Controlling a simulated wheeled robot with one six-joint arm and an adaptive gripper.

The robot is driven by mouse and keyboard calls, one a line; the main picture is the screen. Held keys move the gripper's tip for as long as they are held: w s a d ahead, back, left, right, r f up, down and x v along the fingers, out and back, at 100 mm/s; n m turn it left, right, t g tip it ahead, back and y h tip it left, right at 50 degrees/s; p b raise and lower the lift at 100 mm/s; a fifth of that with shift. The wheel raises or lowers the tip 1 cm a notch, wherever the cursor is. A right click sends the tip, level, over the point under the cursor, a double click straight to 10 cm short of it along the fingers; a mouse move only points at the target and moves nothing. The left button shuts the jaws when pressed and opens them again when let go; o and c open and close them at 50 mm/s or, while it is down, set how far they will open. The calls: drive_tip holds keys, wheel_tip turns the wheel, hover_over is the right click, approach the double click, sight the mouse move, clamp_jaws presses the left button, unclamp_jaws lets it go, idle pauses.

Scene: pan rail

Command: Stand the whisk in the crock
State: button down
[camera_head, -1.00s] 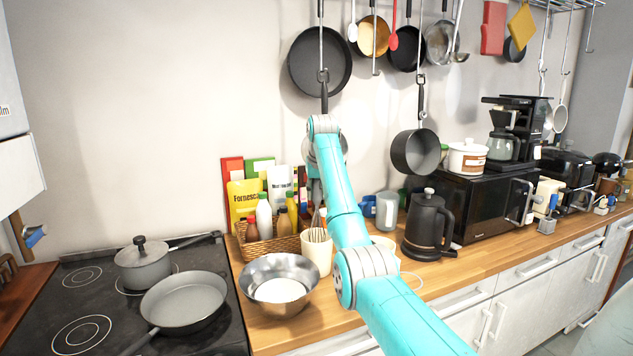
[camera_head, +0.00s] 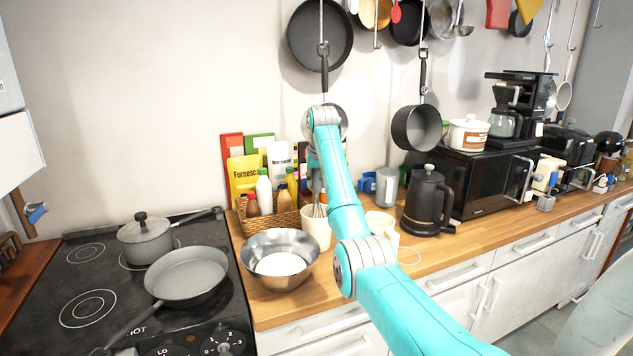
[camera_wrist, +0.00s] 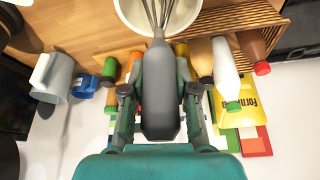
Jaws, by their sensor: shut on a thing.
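My gripper (camera_wrist: 160,92) is shut on the dark grey handle of the whisk (camera_wrist: 160,108). In the wrist view the whisk's wires run up into the mouth of the white crock (camera_wrist: 126,18). In the head view the crock (camera_head: 316,232) stands upright on the counter, behind and right of the steel bowl. The whisk's wires (camera_head: 318,210) show at its rim, with the handle above, and my gripper (camera_head: 316,182) is over the crock, partly hidden by my arm. The wire ends are hidden inside the crock, so I cannot tell whether they touch its bottom.
A wicker basket (camera_head: 268,226) of bottles stands close behind and left of the crock. The steel bowl (camera_head: 279,260) is in front. A white mug (camera_head: 380,222), a grey jug (camera_head: 387,186) and a black kettle (camera_head: 428,203) stand to the right. Pans hang above.

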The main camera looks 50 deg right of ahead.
drive_tip(key=shift+f, duration=0.15)
drive_tip(key=shift+f, duration=0.95)
drive_tip(key=c, duration=0.8)
unclamp_jaws()
drive_tip(key=v, duration=0.8)
idle(1.3)
